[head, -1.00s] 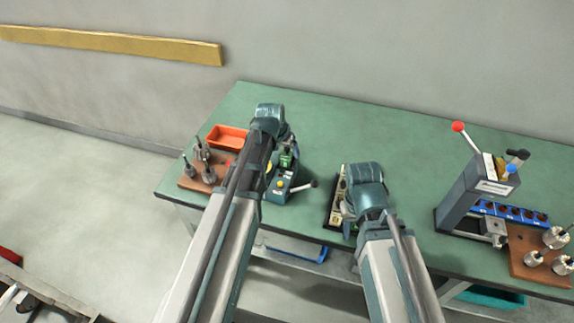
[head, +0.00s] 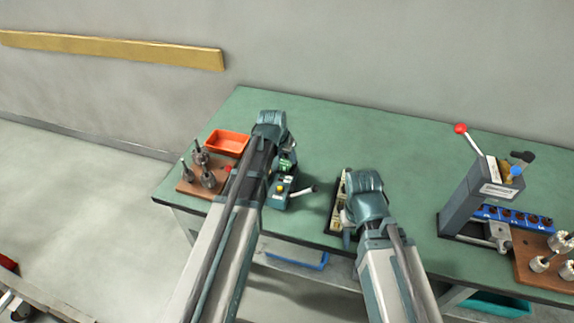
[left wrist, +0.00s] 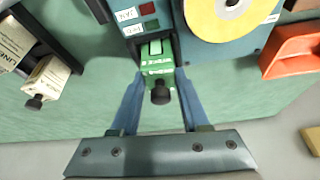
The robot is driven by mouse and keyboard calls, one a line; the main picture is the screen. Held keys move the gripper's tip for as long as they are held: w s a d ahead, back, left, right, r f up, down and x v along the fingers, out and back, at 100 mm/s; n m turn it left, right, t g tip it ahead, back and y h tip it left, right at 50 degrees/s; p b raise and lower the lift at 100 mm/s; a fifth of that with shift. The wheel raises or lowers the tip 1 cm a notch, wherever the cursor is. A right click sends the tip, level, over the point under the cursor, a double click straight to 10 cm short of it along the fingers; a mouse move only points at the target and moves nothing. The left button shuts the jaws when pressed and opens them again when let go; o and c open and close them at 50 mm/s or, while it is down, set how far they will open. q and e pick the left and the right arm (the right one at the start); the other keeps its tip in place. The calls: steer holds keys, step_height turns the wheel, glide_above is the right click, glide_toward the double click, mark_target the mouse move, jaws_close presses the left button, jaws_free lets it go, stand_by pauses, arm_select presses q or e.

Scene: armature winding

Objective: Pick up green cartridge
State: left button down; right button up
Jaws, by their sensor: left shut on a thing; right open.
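The green cartridge (left wrist: 156,76) sits at a slot in the front of a teal winding machine (left wrist: 150,8), with a dark knob facing me. In the head view the cartridge (head: 287,166) is a small green patch on the machine. My left gripper (left wrist: 157,88) has its blue fingers on both sides of the cartridge and is shut on it. In the head view my left wrist hides much of the machine. My right gripper (head: 352,215) is open over the black-edged rack (head: 337,210); its fingertips are mostly hidden.
An orange tray (head: 228,143) and a brown board (head: 190,189) with metal armatures are on the left. A press with a red-knobbed lever (head: 460,129) and a blue strip (head: 520,219) stand right. The green table's (head: 330,120) back is clear.

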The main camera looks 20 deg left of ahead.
arm_select(q)
step_height(320, 180, up, 10)
steer(key=p, duration=1)
arm_select(e)
step_height(320, 180, up, 10)
arm_select(q)
steer(key=shift+d, duration=0.1)
arm_select(e)
steer(key=shift+d, duration=0.1)
